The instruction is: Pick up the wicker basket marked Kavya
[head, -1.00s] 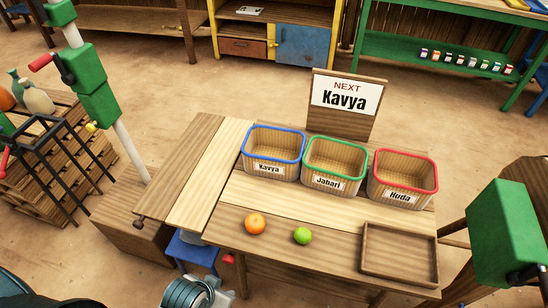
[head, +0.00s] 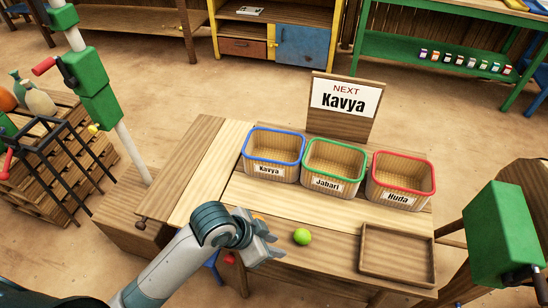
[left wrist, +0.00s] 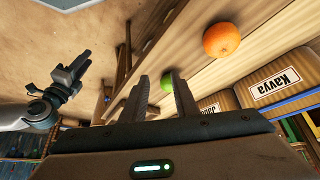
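The wicker basket marked Kavya (head: 272,172) has a blue rim and stands upright and empty at the left of a row of three on the wooden table. In the left wrist view its Kavya label (left wrist: 275,85) shows upside down at the right. My left gripper (head: 274,246) is over the table's front part, in front of the basket and apart from it. Its fingers (left wrist: 159,80) are apart with nothing between them. My right gripper (left wrist: 76,68) shows small in the left wrist view; its finger opening is unclear.
Baskets marked Jabari (head: 333,170), green-rimmed, and Huda (head: 398,184), red-rimmed, stand close to its right. A sign (head: 344,100) reading "NEXT Kavya" stands behind. A lime (head: 302,236), an orange (left wrist: 221,40) and a wooden tray (head: 368,276) lie in front.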

